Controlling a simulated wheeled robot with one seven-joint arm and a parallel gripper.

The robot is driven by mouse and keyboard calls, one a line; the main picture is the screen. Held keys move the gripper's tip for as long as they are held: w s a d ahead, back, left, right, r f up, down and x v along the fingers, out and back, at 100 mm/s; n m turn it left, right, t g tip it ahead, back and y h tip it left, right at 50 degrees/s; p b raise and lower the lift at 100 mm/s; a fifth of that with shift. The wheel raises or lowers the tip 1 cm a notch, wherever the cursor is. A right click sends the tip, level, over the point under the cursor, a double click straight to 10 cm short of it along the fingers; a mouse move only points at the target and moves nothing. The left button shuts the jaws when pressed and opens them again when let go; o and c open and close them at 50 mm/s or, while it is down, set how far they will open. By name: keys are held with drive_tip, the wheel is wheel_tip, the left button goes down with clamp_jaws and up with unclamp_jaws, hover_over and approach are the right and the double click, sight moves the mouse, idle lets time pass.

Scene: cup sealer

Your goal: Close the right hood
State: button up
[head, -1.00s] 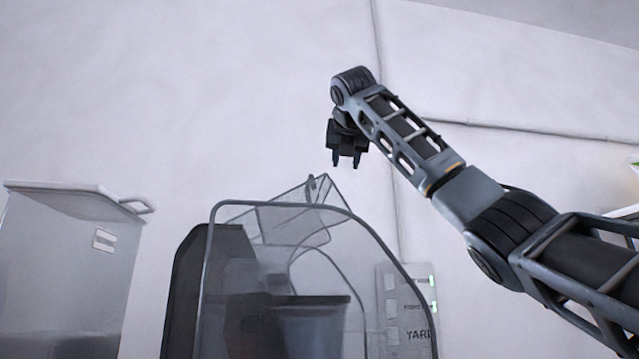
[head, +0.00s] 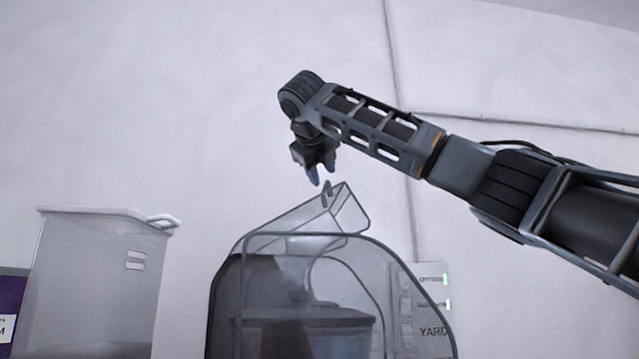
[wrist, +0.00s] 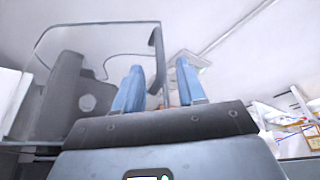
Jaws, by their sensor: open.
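The sealer machine's transparent hood (head: 345,208) stands raised and tilted, with a small dark handle at its upper edge. It rises above the clear rounded housing (head: 412,268). My gripper (head: 319,178) is open and empty, pointing down just above and left of the hood's upper edge in the head view; I cannot tell whether it touches. In the wrist view, the two blue-grey fingers of my gripper (wrist: 158,88) are spread apart. A clear panel (wrist: 100,45) with a dark handle piece on its right edge shows behind and left of the fingers.
A grey lidded bin (head: 100,275) stands left of the machine. A control panel (head: 432,295) with green lights is at the machine's right. A purple box (head: 10,305) is at the far left edge. The wall above is clear.

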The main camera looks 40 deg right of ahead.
drive_tip(key=p+x, duration=0.2)
drive_tip(key=x, duration=0.5)
drive_tip(key=shift+w+d+f, duration=0.15)
drive_tip(key=shift+c, duration=0.3)
clamp_jaws()
